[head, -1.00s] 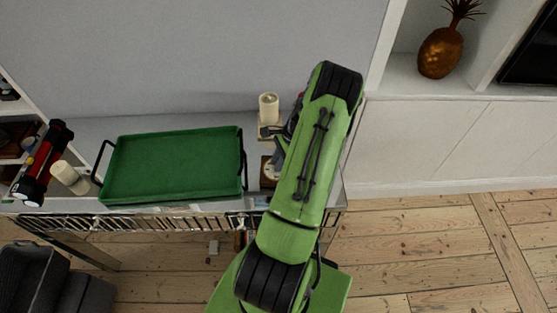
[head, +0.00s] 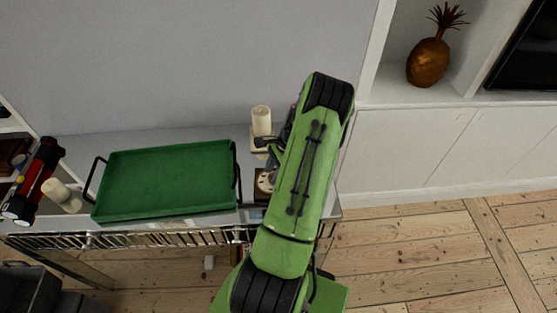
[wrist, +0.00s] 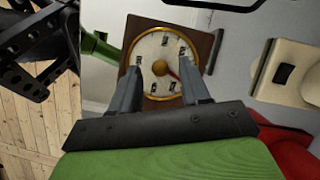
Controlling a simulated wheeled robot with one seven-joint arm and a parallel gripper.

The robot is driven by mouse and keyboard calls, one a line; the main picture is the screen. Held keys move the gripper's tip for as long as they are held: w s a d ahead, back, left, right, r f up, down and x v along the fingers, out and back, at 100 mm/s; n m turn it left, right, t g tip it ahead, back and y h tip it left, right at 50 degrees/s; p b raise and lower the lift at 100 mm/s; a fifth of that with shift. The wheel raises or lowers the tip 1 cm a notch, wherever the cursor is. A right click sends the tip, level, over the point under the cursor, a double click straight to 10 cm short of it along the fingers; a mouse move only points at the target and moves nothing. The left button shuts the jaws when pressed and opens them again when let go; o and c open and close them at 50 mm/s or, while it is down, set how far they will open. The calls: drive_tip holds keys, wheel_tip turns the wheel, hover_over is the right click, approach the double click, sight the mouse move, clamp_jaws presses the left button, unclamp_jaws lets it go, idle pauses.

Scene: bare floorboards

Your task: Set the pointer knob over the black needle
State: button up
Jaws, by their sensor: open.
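A round dial (wrist: 152,48) with a white face, brass rim and black marks sits on a dark brown wooden board (wrist: 205,42) in the wrist view. A brass-coloured knob (wrist: 160,68) is at its middle, with a short red pointer running down and right from it. I cannot make out the black needle; my fingers cover parts of the face. My gripper (wrist: 161,72) is open, one finger on each side of the knob in the picture; contact cannot be told. In the head view the dial (head: 265,182) is partly hidden by my arm.
A green tray (head: 165,215) fills the shelf left of the dial. A red and black flashlight (head: 38,178) and another candle (head: 62,196) are at the far left.

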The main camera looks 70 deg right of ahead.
drive_tip(key=p+v, duration=0.1)
drive_tip(key=v, duration=1.3)
drive_tip(key=shift+r+p, duration=0.35)
